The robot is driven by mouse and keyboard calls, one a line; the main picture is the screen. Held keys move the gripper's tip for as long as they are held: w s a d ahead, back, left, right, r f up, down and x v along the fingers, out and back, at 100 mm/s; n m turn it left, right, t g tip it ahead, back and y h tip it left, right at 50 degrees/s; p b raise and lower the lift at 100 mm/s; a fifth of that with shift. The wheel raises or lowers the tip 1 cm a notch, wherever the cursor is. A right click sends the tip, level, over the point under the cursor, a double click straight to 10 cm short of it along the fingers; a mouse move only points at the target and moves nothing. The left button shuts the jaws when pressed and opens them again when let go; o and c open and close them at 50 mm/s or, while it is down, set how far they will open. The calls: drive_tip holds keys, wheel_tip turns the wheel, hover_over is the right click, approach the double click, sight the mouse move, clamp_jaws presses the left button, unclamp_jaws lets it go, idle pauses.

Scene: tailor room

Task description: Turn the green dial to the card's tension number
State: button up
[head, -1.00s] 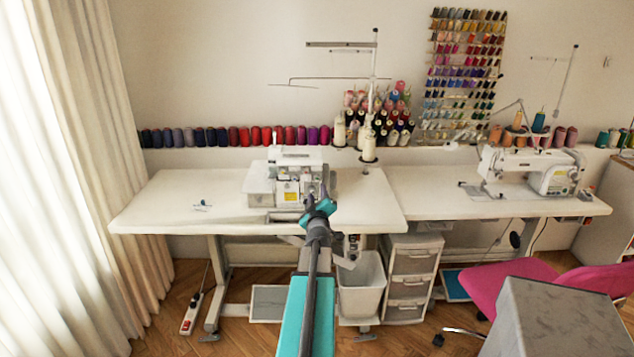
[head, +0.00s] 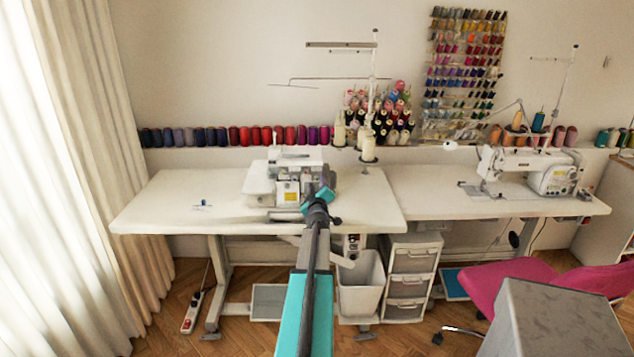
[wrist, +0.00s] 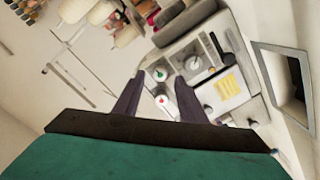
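The white overlock machine (head: 262,180) stands on the left table, partly behind my arm in the head view. In the wrist view, its front panel carries a small green dial (wrist: 160,76) and a red dial (wrist: 163,100) just below it. A yellow card (wrist: 228,86) with writing too small to read is on the machine to their right; it also shows in the head view (head: 291,191). My gripper (wrist: 159,78) is open, its dark fingers apart to either side of the dials in the wrist picture. I cannot tell their distance from the dials, and no contact shows.
A silver lever and other machine parts (wrist: 193,63) lie right of the dials. Thread cones (head: 368,148) stand behind the machine. The left part of the white tabletop (head: 160,195) is mostly clear. A second sewing machine (head: 530,170) stands on the right table.

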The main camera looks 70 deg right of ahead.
sight(317, 178)
drive_tip(key=shift+x, duration=1.3)
clamp_jaws()
